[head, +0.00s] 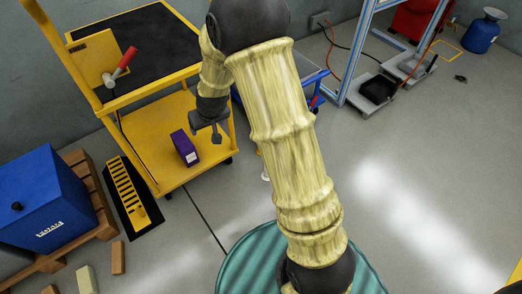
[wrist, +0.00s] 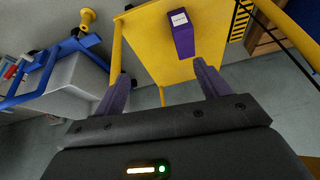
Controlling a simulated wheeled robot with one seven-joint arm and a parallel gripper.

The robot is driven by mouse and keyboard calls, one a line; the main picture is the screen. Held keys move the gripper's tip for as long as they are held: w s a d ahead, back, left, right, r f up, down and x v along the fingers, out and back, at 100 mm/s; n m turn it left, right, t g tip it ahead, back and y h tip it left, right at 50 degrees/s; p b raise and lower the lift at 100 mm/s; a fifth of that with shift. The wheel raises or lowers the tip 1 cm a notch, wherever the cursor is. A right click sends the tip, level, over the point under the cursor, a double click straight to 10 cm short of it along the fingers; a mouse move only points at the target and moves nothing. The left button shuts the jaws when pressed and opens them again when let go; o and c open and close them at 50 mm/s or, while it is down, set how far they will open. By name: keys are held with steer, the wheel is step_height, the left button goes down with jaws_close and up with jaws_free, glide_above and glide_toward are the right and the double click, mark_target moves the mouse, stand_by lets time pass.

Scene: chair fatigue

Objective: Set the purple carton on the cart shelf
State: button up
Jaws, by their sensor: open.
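The purple carton (head: 185,147) with a white label stands on the lower yellow shelf of the cart (head: 165,165), near its front right part. It also shows in the wrist view (wrist: 181,36), resting on the yellow shelf (wrist: 150,45). My gripper (head: 212,138) is just to the right of the carton in the head view. In the wrist view my gripper (wrist: 165,82) has its two fingers spread wide, with nothing between them. The carton lies ahead of the fingertips with a gap between, apart from both fingers.
A blue box (head: 42,205) sits on a wooden pallet at left. A blue-framed grey bin (wrist: 75,85) stands beside the cart. The right-hand floor is mostly clear.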

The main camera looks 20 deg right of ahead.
steer(key=s+d+r, duration=0.2)
steer(key=s+d, duration=0.1)
steer(key=s, duration=0.4)
steer(key=s+d+r+m+g+h, duration=0.1)
steer(key=s+d+r, duration=0.2)
steer(key=s, duration=0.4)
steer(key=s+d+r+m+g, duration=0.1)
steer(key=s+d+r, duration=0.2)
steer(key=s, duration=0.4)
steer(key=shift+s+d+r, duration=0.25)
steer(key=shift+d, duration=0.2)
step_height(320, 180, up, 51)
steer(key=p, duration=5)
steer(key=shift+f+p, duration=0.15)
steer(key=shift+p, duration=0.2)
